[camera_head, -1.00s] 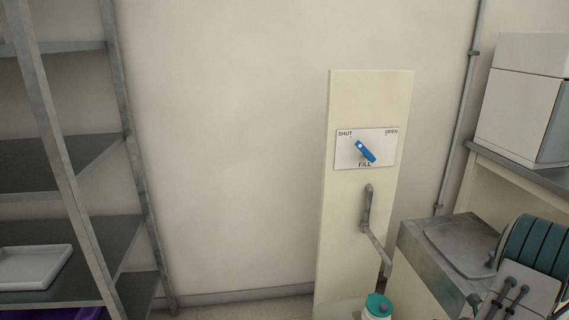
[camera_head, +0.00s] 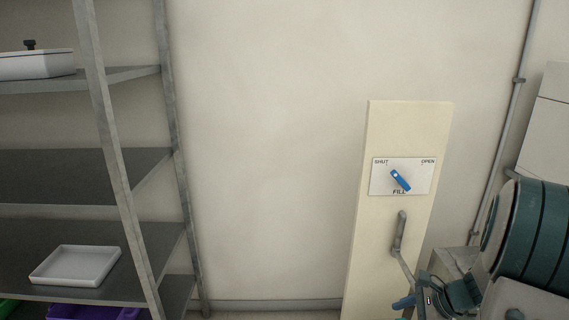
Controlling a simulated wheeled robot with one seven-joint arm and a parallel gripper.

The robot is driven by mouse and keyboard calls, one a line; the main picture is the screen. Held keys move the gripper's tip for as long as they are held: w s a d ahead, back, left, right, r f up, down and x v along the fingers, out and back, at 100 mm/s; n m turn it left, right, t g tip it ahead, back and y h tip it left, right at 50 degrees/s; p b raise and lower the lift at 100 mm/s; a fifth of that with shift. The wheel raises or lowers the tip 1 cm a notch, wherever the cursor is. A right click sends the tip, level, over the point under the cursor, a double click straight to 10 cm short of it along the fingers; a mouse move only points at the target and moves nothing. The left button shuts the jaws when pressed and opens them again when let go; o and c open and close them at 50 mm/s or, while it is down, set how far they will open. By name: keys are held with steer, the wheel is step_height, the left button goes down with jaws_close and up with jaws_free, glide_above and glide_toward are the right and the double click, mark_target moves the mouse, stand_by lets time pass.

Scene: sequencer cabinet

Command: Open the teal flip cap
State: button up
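The teal flip cap and its white bottle are not in view now; only the earlier frame shows them, in front of the cream panel's foot. My gripper (camera_head: 408,304) shows partly at the bottom edge, in front of the lower right of the cream panel (camera_head: 376,240). A blue part shows at its left end. Its fingers are cut off and too small to tell whether they are open or shut, or whether they touch anything.
A blue lever (camera_head: 400,181) sits on a plate marked SHUT, FILL and OPEN. A grey spout (camera_head: 400,232) hangs below it. Metal shelving (camera_head: 70,175) with a white tray (camera_head: 77,265) stands at left. A white cabinet (camera_head: 545,140) is at right. Bare wall lies between.

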steer(key=s+a+r+n+h+p, duration=0.2)
steer(key=s+a+r+n+p, duration=0.1)
steer(key=s+a+r+n, duration=0.1)
steer(key=s+a+r+n+g+h+p, duration=0.1)
steer(key=s+a+r+n+p, duration=0.3)
steer(key=r+n, duration=0.5)
steer(key=s+a+r+n+h+p, duration=0.3)
steer(key=a+r+n, duration=0.3)
steer(key=r, duration=0.3)
steer(key=shift+s+a+r+n+g+p, duration=0.4)
steer(key=shift+s+a+p, duration=0.1)
steer(key=shift+s, duration=0.35)
steer(key=shift+s+r+n, duration=0.2)
steer(key=shift+n, duration=0.1)
steer(key=shift+c, duration=1.1)
steer(key=shift+d, duration=0.15)
